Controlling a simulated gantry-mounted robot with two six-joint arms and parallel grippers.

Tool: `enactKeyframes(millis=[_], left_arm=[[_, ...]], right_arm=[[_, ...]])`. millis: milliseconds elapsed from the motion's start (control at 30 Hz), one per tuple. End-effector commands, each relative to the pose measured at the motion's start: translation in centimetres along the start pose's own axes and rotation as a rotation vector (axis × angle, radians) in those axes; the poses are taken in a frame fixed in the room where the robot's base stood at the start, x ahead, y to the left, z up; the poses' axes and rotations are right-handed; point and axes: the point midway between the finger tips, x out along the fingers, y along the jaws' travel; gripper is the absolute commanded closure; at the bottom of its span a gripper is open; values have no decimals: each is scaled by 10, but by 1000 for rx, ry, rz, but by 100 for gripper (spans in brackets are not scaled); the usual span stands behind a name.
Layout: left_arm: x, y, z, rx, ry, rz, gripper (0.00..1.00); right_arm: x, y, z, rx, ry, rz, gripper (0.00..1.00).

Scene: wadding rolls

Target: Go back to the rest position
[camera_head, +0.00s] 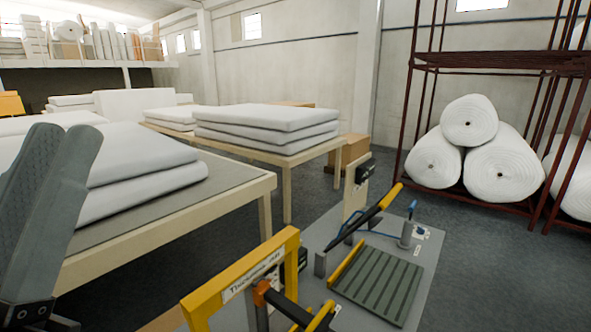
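My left gripper (62,142) stands at the left edge of the head view, its two grey ribbed fingers pointing up. The fingers overlap in this view, so I cannot tell whether there is a gap between them. No object shows between them. The gripper appears in front of the near table (225,195) and hides part of the white wadding sheets (145,165) stacked there. My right gripper is not in view.
A grey bench (395,235) carries a yellow frame (240,275), a black-and-yellow lever (365,218) and a ribbed green plate (380,285). White rolls (505,165) lie in a dark red rack (415,85) at right. Open floor (470,245) lies between bench and rack.

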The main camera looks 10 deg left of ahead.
Motion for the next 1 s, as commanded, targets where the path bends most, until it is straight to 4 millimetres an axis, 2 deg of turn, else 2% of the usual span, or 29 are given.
enactKeyframes(millis=[33,67,100,267,600,700,800,1000], left_arm=[[6,1,10,-84,-65,5,74],[26,0,-9,-73,-55,3,74],[39,-1,-20,-69,-54,2,74],[87,-4,-58,-65,-55,1,74],[208,-12,-158,-62,-55,-1,74],[230,-13,-175,-62,-55,-1,74],[240,-14,-183,-62,-56,-1,74],[238,-14,-182,-61,-55,-1,74]], right_arm=[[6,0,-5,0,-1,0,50],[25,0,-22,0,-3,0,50],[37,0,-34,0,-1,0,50],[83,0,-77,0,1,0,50],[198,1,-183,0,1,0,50],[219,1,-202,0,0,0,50],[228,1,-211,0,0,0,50],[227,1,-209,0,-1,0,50]])
